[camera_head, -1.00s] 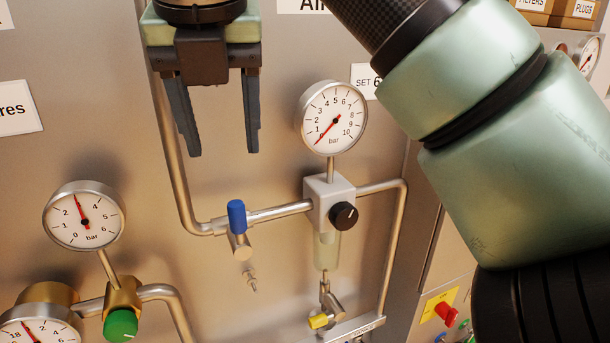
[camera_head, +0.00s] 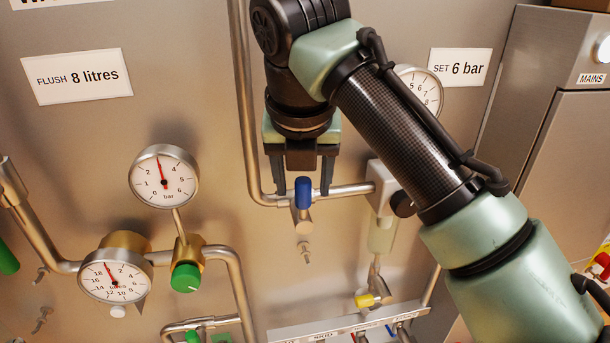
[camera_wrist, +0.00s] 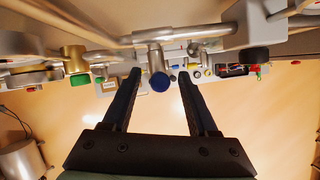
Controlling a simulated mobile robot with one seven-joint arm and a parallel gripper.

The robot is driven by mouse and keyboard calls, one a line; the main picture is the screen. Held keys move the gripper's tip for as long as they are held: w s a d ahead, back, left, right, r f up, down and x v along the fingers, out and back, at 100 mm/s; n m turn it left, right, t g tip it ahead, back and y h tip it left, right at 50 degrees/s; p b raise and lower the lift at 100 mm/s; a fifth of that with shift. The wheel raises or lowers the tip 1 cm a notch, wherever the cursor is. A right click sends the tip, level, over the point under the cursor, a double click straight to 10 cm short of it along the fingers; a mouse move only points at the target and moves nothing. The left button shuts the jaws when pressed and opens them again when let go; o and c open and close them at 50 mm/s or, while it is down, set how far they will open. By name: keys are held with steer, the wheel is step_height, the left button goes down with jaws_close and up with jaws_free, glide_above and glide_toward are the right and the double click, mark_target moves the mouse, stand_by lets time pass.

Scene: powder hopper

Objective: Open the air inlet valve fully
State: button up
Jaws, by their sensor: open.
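The air inlet valve has a blue handle (camera_head: 303,192) standing upright, across the nearly level steel air pipe (camera_head: 345,190). My gripper (camera_head: 303,190) is open and comes down from above, with one finger on each side of the blue handle. In the wrist view, the round end of the blue handle (camera_wrist: 159,82) shows between the two fingertips (camera_wrist: 160,73), with gaps on both sides. I cannot tell how deep the fingers reach past it. The air gauge (camera_head: 420,88) is partly hidden behind my arm.
Right of the valve sit the regulator block (camera_head: 383,185) and its black knob (camera_head: 402,204), close to my forearm. A yellow-handled drain valve (camera_head: 365,300) is below. Left are a green knob (camera_head: 185,278) and two gauges.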

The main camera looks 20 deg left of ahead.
steer(key=shift+c, duration=0.2)
jaws_close()
stand_by(1.3)
